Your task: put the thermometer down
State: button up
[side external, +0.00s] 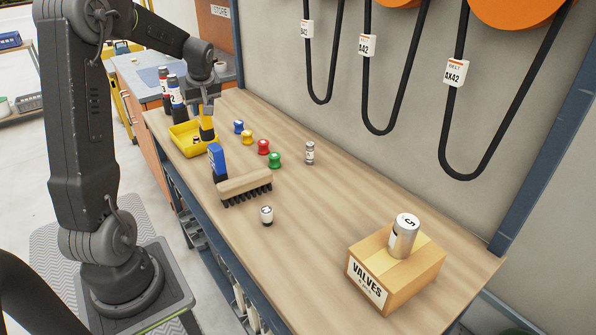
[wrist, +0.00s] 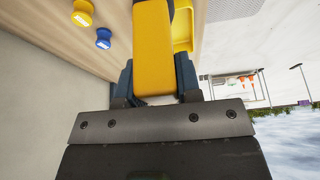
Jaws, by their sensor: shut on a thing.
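The thermometer appears to be the yellow thing (side external: 207,124) in my gripper (side external: 207,106), at the far end of the bench in the side external view. In the wrist view the yellow body (wrist: 153,45) fills the space between the two dark fingers (wrist: 154,82). My gripper is shut on it. It hangs roughly upright beside the right edge of a yellow tray (side external: 181,133), which also shows in the wrist view (wrist: 182,32). I cannot tell whether its lower end touches the bench or tray.
Blue (side external: 239,127), yellow (side external: 247,138), red (side external: 263,147) and green (side external: 274,160) spools stand right of my gripper. Bottles (side external: 176,92) stand behind.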

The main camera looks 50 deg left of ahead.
jog(key=w+d+r+m+t+h, duration=0.1)
jog(key=w+d+m+t, duration=0.2)
jog(key=w+d+m, duration=0.95)
jog(key=w+d+f+n, duration=0.2)
jog(key=w+d+f, duration=0.2)
jog(key=d, duration=0.4)
jog(key=w+d+f+n, duration=0.2)
jog(key=w+d+f, duration=0.2)
jog(key=d+f, duration=0.2)
jog(key=shift+w+d+f, duration=0.35)
jog(key=shift+w+d, duration=0.05)
jog(key=shift+d, duration=0.5)
jog(key=shift+f, duration=0.1)
jog(key=shift+f, duration=0.1)
jog(key=o, duration=1.1)
jog(key=shift+c, duration=0.2)
